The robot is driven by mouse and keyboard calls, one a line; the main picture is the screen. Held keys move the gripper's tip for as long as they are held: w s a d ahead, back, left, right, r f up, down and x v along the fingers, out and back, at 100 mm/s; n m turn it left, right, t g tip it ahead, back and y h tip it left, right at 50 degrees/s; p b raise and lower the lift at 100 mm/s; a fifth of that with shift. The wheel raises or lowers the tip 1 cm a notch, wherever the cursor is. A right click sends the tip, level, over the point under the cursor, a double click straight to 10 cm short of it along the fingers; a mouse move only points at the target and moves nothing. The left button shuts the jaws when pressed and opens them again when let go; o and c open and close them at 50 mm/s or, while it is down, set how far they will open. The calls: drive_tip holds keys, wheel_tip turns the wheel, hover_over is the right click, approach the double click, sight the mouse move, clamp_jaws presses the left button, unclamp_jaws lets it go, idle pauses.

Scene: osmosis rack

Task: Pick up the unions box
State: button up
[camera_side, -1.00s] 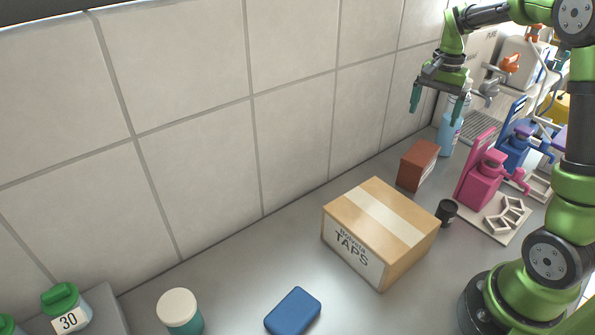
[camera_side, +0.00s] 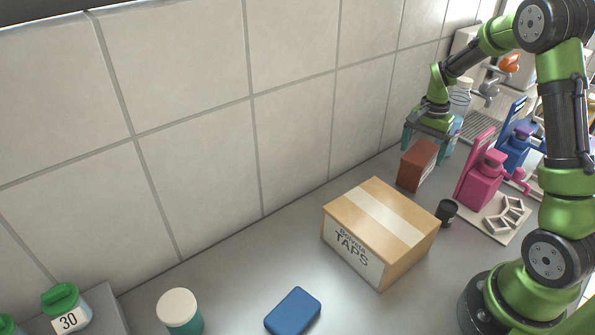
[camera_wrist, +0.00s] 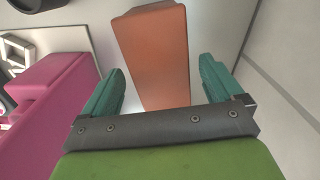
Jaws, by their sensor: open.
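A small reddish-brown box (camera_side: 417,167) stands upright on the counter near the tiled wall; the print on its pale front label is too small to read. It also shows in the wrist view (camera_wrist: 154,48), in line with the gap between my fingers. My gripper (camera_side: 427,145) is open and empty, pointing down just above the box, with its fingers on either side of the box's top. In the wrist view, both teal fingers (camera_wrist: 162,85) are apart, with a visible gap on each side of the box. I see no contact.
A cardboard box marked TAPS (camera_side: 375,225) stands in front. A small black jar (camera_side: 446,212) and a pink device (camera_side: 483,182) are to the right. A clear bottle (camera_side: 459,100) stands behind. The tiled wall (camera_side: 300,120) is close on the left.

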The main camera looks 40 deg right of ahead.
wheel_tip(320, 180, down, 4)
drive_tip(key=shift+f, duration=0.1)
drive_tip(key=c, duration=1.2)
